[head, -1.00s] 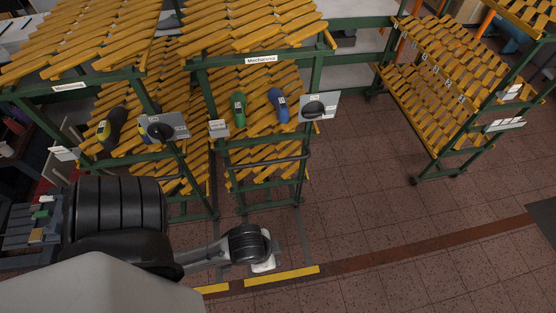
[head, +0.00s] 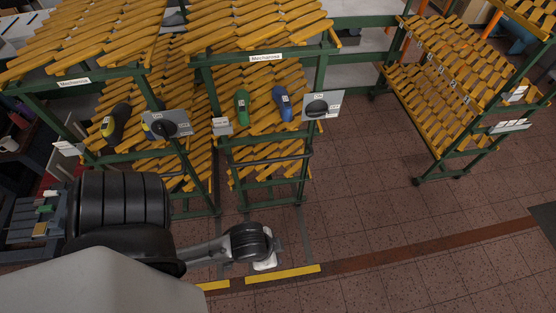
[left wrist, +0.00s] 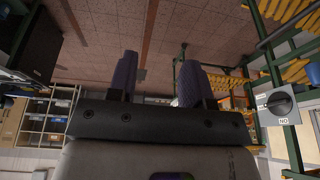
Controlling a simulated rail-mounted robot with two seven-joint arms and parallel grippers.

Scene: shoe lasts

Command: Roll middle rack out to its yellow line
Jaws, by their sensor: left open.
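The middle rack (head: 313,72) has a green frame and sloping yellow slats, and carries a green shoe last (head: 242,106) and a blue shoe last (head: 283,104). A yellow line (head: 283,273) lies on the floor in front of it. My left arm reaches in from the left, its wrist low in front of the rack, above the floor near the line. The fingers are hard to see in the head view. In the left wrist view my left gripper (left wrist: 157,76) is open, with floor visible between its fingers. My right gripper is not in view.
A left rack (head: 112,155) holds a yellow-and-black last (head: 115,123); a second yellow line (head: 213,286) lies nearby. Another slatted rack (head: 437,148) stands at the right. A plate with a black knob (left wrist: 280,104) is right of my fingers. The tiled floor right of the middle rack is clear.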

